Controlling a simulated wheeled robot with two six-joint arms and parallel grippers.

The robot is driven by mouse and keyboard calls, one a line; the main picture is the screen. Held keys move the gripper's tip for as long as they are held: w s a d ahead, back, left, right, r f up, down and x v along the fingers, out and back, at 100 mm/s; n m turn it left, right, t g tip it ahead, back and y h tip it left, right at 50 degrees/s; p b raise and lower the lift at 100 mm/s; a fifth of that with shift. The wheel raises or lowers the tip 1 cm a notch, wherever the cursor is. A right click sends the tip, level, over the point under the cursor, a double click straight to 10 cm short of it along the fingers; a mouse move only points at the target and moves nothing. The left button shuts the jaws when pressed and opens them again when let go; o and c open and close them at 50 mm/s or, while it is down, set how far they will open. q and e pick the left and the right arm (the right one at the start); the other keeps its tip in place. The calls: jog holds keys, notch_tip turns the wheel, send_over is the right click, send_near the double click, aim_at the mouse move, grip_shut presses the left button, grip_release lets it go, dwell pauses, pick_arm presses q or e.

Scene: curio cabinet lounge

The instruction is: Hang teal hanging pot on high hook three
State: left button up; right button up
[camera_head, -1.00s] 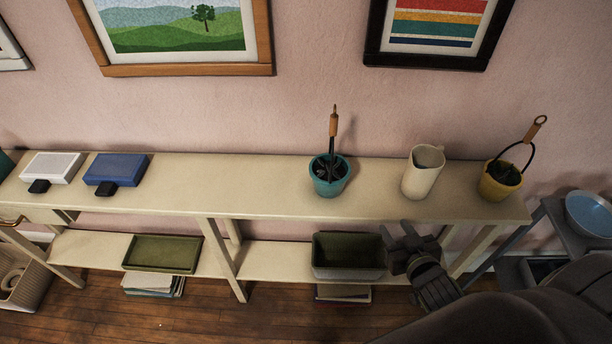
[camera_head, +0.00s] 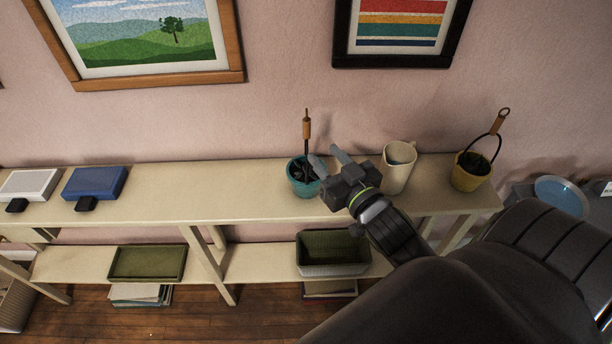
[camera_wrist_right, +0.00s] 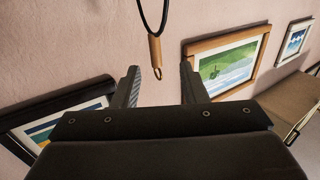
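The teal hanging pot (camera_head: 304,183) stands upright on the top shelf, with dark contents and a wooden grip (camera_head: 307,128) on its upright handle. My right gripper (camera_head: 331,158) is open and empty, just right of the pot, its fingers pointing up and left toward the handle. In the right wrist view the wooden grip (camera_wrist_right: 155,50) with a small loop at its end shows between and beyond the open fingers (camera_wrist_right: 160,84), not touching them. My left gripper is out of view. No hook is visible.
A cream pitcher (camera_head: 398,170) stands close behind my right wrist. A yellow hanging pot (camera_head: 470,172) is at the shelf's right end. A white box (camera_head: 28,184) and blue box (camera_head: 95,182) lie at left. The shelf (camera_head: 210,190) between is clear.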

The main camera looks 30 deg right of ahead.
aim_at(309, 132)
jog(key=w, duration=0.4)
jog(key=shift+w+d+p, duration=0.2)
jog(key=shift+w+p, duration=0.15)
jog(key=shift+p, duration=0.05)
jog(key=w+p, duration=0.1)
jog(key=w, duration=0.1)
jog(key=w+d, duration=0.1)
jog(key=w, duration=0.1)
jog(key=shift+w+r+p, duration=0.1)
jog(key=shift+r+p, duration=0.1)
jog(key=shift+p, duration=0.15)
jog(key=shift+w+f, duration=0.1)
jog(key=shift+w, duration=0.45)
jog(key=shift+c, duration=0.3)
grip_shut()
